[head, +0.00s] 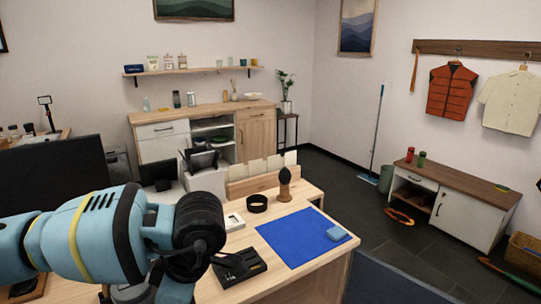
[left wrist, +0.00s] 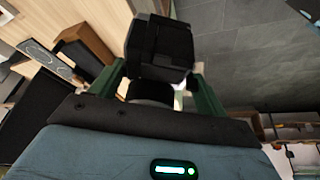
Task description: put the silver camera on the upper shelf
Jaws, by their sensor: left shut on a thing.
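My left gripper (left wrist: 158,78) is shut on a dark, boxy thing (left wrist: 160,42) with a round black part below it, between two green fingers in the left wrist view. In the head view my left arm comes in from the left over the desk and hides the fingers and the held thing. A wooden wall shelf (head: 195,71) hangs above the cabinet at the back. My right gripper is not in view.
The wall shelf carries jars and cups. A cabinet (head: 256,136) stands below.

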